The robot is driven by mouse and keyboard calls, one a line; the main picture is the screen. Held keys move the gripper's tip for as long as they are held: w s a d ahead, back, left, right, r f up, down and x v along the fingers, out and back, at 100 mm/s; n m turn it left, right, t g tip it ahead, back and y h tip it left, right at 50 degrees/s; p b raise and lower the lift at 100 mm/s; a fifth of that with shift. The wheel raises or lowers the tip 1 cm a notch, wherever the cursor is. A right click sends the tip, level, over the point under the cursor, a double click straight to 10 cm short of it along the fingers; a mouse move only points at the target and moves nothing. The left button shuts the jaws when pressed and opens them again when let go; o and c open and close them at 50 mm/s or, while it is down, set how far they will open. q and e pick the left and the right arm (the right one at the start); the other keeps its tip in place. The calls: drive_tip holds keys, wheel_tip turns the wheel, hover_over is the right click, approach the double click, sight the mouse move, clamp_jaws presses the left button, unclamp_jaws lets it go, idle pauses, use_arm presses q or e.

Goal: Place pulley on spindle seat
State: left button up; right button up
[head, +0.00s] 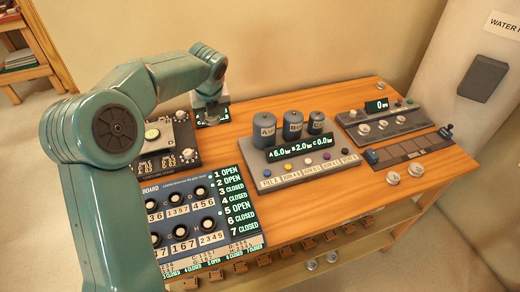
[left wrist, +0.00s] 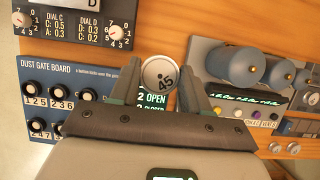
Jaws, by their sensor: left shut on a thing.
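My left gripper (head: 209,104) hangs over the back left part of the wooden table, beside the dial panel. In the left wrist view it is shut on a round pale metal disc marked 45, which I take to be the pulley (left wrist: 159,77). The disc sits between the two fingertips (left wrist: 159,92), its numbered face towards the camera. In the head view the hand hides the disc. I cannot pick out the spindle seat with certainty in either view. My right gripper is not in view.
The dust gate board (head: 185,222) lies at front left, below the dial panel (head: 183,140). A panel with several blue-grey cylinders (head: 293,131) stands mid-table. A knob panel (head: 385,124) and slider strip (head: 408,149) are at right. Two loose silver discs (head: 393,178) (head: 416,169) lie near the front edge.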

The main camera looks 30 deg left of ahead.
sight(219, 164)
use_arm(q)
wheel_tip(219, 164, down, 20)
drive_tip(key=shift+r+b, duration=0.15)
drive_tip(key=shift+b, duration=0.3)
drive_tip(key=shift+a+f, duration=0.1)
drive_tip(key=shift+f, duration=0.15)
drive_tip(key=shift+r, duration=0.1)
drive_tip(key=o, duration=1.1)
drive_tip(key=shift+f, duration=0.25)
drive_tip(key=shift+c, duration=0.2)
drive_tip(key=shift+r, duration=0.15)
